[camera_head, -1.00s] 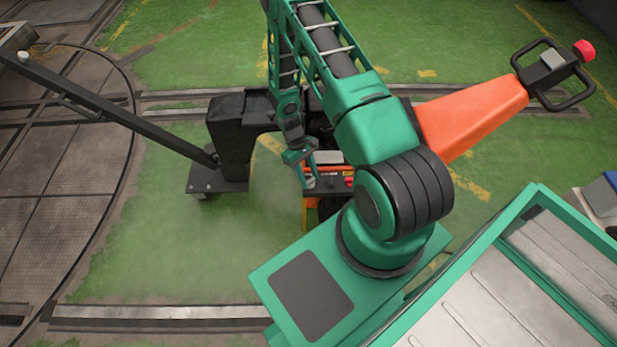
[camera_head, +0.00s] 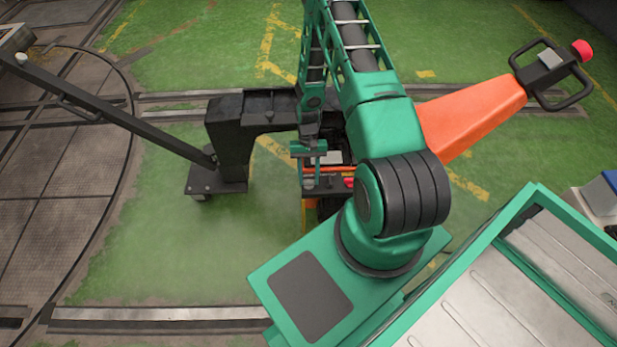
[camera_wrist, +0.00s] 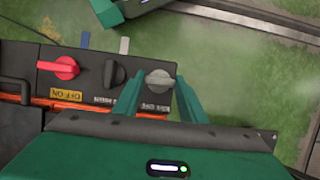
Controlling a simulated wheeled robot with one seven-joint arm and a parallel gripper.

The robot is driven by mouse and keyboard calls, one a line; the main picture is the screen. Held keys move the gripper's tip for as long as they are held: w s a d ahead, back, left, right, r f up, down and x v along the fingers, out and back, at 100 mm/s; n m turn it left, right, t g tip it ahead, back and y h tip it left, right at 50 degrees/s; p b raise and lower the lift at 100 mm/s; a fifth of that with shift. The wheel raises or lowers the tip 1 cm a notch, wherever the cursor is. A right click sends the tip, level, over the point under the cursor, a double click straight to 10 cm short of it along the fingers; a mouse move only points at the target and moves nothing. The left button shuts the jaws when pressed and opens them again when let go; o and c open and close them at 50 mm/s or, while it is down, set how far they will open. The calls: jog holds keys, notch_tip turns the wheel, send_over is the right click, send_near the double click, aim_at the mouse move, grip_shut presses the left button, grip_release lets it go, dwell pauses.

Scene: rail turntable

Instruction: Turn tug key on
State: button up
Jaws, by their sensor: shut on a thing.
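The tug is orange (camera_head: 470,118), and its dark control panel (camera_wrist: 95,90) fills the left of the wrist view. The panel carries a red knob (camera_wrist: 58,68) with a yellow OFF/ON label, a black knob (camera_wrist: 115,74) and a grey key-like knob (camera_wrist: 160,78). My gripper (camera_wrist: 158,90) has one green finger on each side of the grey knob and is shut on it. The small label below this knob is too blurred to read. In the head view my gripper (camera_head: 312,172) points down at the panel, and my arm hides part of the tug.
A black frame (camera_head: 232,140) with a long dark bar (camera_head: 110,107) stands left of the tug, reaching toward the round turntable (camera_head: 60,170). The tug's looped handle (camera_head: 545,97) is at upper right. Green floor is free between turntable and frame.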

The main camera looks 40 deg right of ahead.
jog(key=shift+d, duration=0.1)
dwell(0.4)
jog(key=o, duration=1.1)
jog(key=shift+c, duration=0.2)
jog(key=v, duration=1)
jog(key=shift+r, duration=0.35)
jog(key=shift+w, duration=0.15)
